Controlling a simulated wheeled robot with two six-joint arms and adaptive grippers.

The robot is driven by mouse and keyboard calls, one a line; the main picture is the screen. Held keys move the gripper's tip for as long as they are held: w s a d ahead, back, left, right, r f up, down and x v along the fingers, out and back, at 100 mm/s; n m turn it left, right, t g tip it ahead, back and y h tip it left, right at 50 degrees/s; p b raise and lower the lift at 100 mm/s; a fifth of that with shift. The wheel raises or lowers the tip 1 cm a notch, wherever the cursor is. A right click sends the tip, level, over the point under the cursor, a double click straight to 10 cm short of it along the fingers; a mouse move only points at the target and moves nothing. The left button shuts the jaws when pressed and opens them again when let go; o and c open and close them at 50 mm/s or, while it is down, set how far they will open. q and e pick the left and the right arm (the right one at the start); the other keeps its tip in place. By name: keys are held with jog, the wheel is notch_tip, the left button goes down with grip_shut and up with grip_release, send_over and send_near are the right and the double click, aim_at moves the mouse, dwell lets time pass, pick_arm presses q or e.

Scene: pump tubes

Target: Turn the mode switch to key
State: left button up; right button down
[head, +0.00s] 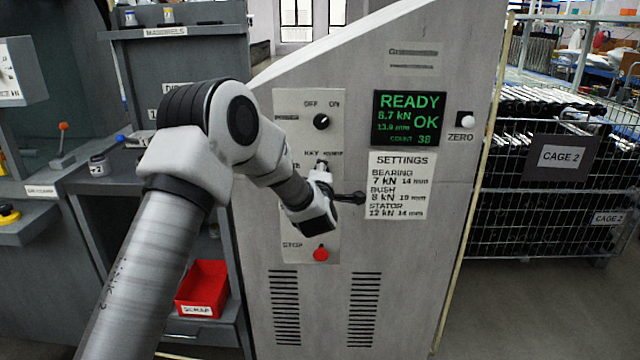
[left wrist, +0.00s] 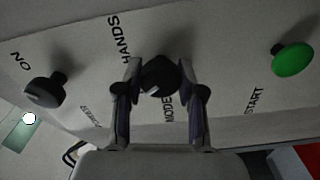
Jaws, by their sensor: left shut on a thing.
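The mode switch is a black knob (left wrist: 160,72) on the light control panel (head: 283,106), seen close up in the left wrist view. My left gripper (left wrist: 160,89) has one finger on each side of the knob and is shut on it. A pale mark shows on the knob's lower side in that view, on the side away from the HANDS label (left wrist: 128,38). The KEY label is hidden there. In the head view my left gripper (head: 321,167) is just below the KEY and HANDS lettering and covers most of the switch. My right gripper is out of view.
The black power knob (head: 321,121) is above the switch, and a red stop button (head: 320,254) is below. A green start button (left wrist: 292,58) shows in the left wrist view. The display (head: 409,118) reads READY. A red scrap bin (head: 203,284) stands at lower left.

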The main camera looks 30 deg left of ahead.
pick_arm(q)
jog(key=shift+f+n+b, duration=0.1)
jog(key=shift+n+b, duration=0.95)
jog(key=shift+n, duration=0.15)
jog(key=o, duration=1.1)
jog(key=shift+o, duration=0.2)
jog(key=v, duration=1.2)
